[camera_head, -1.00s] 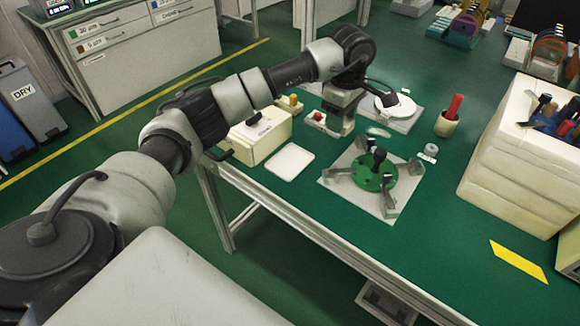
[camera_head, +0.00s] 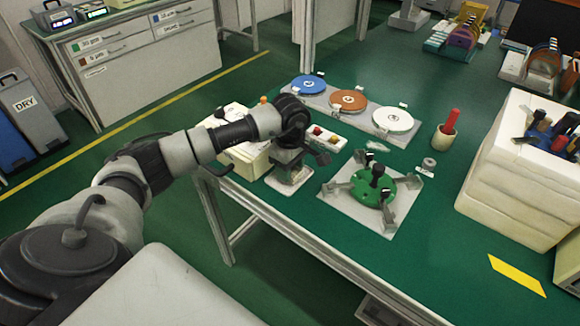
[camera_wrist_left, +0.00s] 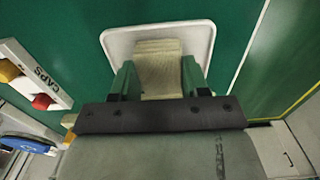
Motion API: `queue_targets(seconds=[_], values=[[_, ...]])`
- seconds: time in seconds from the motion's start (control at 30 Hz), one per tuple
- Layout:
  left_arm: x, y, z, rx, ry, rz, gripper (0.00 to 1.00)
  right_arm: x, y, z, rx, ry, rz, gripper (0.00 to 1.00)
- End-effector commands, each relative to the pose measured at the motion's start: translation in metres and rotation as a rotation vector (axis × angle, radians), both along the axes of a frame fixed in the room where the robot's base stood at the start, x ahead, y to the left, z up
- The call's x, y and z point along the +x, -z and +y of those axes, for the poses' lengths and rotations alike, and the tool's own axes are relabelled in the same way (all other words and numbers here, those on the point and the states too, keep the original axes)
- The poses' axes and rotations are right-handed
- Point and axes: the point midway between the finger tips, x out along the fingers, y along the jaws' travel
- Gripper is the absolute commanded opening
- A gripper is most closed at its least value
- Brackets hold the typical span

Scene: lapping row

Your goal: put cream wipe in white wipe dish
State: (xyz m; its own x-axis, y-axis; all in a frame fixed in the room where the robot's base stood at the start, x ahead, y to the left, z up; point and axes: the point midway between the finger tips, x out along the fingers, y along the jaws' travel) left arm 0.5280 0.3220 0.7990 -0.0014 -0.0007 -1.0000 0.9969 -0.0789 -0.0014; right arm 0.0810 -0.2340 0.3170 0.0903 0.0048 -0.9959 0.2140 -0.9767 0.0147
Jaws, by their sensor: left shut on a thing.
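The cream wipe (camera_wrist_left: 158,68) shows in the left wrist view between the fingers of my left gripper (camera_wrist_left: 158,80), which is shut on it. The wipe hangs over the white wipe dish (camera_wrist_left: 118,40), a shallow tray with a raised rim. In the head view my left gripper (camera_head: 289,172) is above the dish (camera_head: 284,187), near the table's left edge, and hides most of it. I cannot tell whether the wipe touches the dish. My right gripper is not in view.
A cream box (camera_head: 250,160) stands just left of the dish. A control strip with red and yellow buttons (camera_head: 325,137) lies behind. A green plate fixture (camera_head: 372,188) stands to the right. Blue, brown and white discs (camera_head: 348,100) lie farther back. A cream holder (camera_head: 525,170) stands at right.

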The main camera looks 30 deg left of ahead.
Motion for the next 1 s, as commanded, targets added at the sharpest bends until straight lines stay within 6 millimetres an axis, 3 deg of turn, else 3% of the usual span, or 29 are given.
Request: queue_targets(seconds=[0.37, 0.4, 0.53, 0.83, 1.0], values=[[0.000, 0.007, 0.000, 0.000, 0.000, -0.001, 0.20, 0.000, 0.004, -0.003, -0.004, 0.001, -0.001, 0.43], [0.000, 0.005, 0.000, 0.000, 0.000, -0.002, 0.52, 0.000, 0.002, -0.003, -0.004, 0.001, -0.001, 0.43], [0.000, 0.005, 0.000, 0.000, -0.001, -0.001, 0.71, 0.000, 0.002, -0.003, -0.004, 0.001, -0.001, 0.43], [0.000, 0.002, 0.000, 0.000, -0.001, -0.001, 0.71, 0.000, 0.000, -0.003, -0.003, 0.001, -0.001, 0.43], [0.001, -0.016, 0.001, 0.002, -0.002, -0.004, 0.71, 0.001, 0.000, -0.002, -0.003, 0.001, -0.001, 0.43]])
